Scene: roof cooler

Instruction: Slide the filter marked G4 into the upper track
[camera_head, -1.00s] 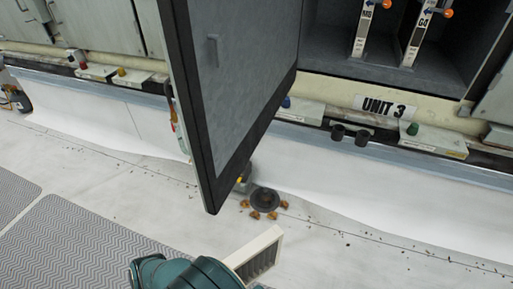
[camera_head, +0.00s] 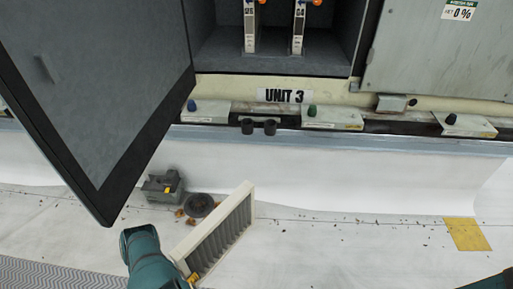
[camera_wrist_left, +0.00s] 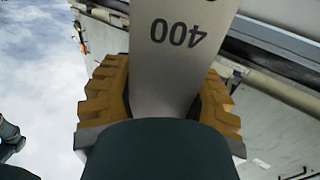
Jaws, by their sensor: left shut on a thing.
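My left gripper (camera_head: 190,278) comes in at the bottom of the head view and is shut on a filter (camera_head: 222,232) with a pale frame and grey pleats. The filter is tilted, in front of the cabinet and below its opening. In the left wrist view, the orange fingers of the gripper (camera_wrist_left: 162,88) are around a grey plate (camera_wrist_left: 172,55) with an upside-down "400". I cannot read a G4 mark on the held filter. Inside the open UNIT 3 cabinet (camera_head: 275,62) stand two pale labelled strips with orange knobs. The tracks are cut off at the top. My right gripper is not in view.
The cabinet door (camera_head: 110,85) stands open at the left. A ledge (camera_head: 410,143) with small boxes and two dark stubs runs below the opening. A grey box (camera_head: 162,188) and a round dark drain (camera_head: 200,205) lie on the roof. A yellow patch (camera_head: 467,235) lies at the right.

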